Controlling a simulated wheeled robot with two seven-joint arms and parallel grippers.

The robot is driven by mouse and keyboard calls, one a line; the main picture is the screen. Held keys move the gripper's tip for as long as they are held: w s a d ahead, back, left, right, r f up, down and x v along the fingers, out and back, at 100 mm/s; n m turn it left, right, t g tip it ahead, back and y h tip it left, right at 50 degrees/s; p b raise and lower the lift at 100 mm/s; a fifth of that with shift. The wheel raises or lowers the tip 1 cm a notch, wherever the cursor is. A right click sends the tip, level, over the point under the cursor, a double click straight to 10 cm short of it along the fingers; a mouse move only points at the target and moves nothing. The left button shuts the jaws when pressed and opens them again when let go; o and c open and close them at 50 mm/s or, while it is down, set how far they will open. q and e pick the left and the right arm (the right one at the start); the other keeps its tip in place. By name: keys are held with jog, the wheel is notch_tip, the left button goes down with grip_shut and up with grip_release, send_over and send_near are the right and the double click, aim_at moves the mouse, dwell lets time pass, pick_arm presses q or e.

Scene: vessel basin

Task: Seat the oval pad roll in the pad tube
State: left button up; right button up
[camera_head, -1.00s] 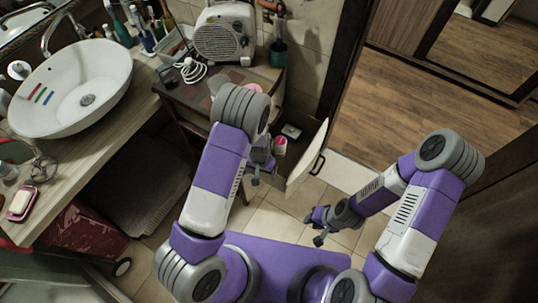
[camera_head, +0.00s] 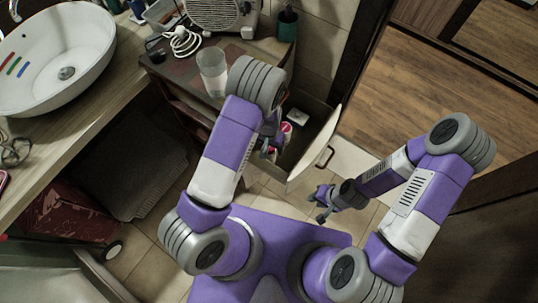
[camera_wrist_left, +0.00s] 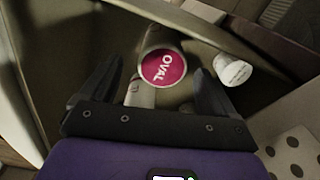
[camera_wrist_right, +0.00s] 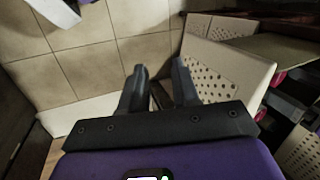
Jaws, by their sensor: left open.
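The oval pad roll (camera_wrist_left: 162,68), with a round red end face reading "OVAL", stands in an open drawer in the left wrist view. My left gripper (camera_wrist_left: 158,85) is open with its fingers to either side of the roll's near side; contact cannot be told. In the head view my left gripper (camera_head: 268,143) is at the drawer, partly hidden by its arm. A clear tube-like vessel (camera_head: 212,72), likely the pad tube, stands upright on the cabinet top. My right gripper (camera_head: 322,203) is open and empty, low right of the drawer; its fingers show in the right wrist view (camera_wrist_right: 158,72).
A small white cylinder (camera_wrist_left: 233,70) lies in the drawer beside the roll. The open drawer front (camera_head: 318,150) stands between my arms. A heater (camera_head: 222,12), white cord (camera_head: 180,42) and dark green cup (camera_head: 288,25) are on the cabinet. A basin (camera_head: 60,55) is at left.

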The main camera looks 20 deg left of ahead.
pick_arm(q)
notch_tip(320, 180, down, 7)
jog(key=shift+s+a+f+b, duration=0.1)
jog(key=shift+a+b, duration=0.05)
jog(key=shift+b, duration=0.85)
jog(key=shift+c, duration=0.3)
jog(key=c, duration=1.1)
jog(key=shift+o, duration=0.2)
